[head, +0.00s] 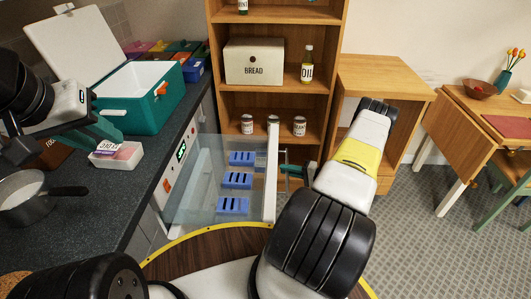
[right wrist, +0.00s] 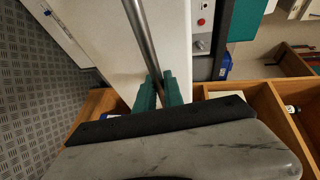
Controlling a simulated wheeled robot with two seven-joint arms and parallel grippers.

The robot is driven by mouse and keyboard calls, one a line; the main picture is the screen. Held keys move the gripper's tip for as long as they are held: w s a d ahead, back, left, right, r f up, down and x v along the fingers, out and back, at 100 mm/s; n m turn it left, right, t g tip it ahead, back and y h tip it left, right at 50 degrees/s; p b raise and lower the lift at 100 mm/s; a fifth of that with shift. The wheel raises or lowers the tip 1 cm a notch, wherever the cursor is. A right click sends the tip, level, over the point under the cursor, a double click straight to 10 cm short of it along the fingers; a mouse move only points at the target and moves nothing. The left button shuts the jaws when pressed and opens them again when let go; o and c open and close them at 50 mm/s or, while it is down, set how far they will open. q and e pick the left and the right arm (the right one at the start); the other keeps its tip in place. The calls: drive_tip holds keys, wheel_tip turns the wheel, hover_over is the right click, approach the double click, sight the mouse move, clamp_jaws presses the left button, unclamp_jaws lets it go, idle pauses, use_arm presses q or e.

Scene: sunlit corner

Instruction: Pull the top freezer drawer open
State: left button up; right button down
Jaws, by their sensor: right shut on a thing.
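The top freezer drawer stands pulled out from under the dark counter. It has clear sides (head: 205,190) and a white front (head: 271,170), with several blue slotted pieces (head: 237,180) inside. The right wrist view shows its white front (right wrist: 112,45) and a metal bar handle (right wrist: 145,40). My right gripper (head: 289,171) is at the outer side of the front, its teal fingers (right wrist: 160,88) shut around the bar. My left gripper (head: 100,137) is over the counter near a pink-and-white box; whether its jaws are open is unclear.
The counter holds a teal cooler (head: 135,108) with its lid up, a pot (head: 35,195) and the pink-and-white box (head: 117,155). A wooden shelf (head: 275,100) stands behind the drawer, a wooden cabinet (head: 385,80) to its right. Grey floor (head: 410,235) is clear at right.

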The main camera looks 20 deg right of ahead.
drive_tip(key=shift+s+d, duration=0.1)
drive_tip(key=shift+d, duration=0.15)
drive_tip(key=c, duration=1.5)
unclamp_jaws()
drive_tip(key=shift+o, duration=0.2)
drive_tip(key=v, duration=0.7)
drive_tip(key=shift+s+d, duration=0.25)
drive_tip(key=shift+r, duration=0.15)
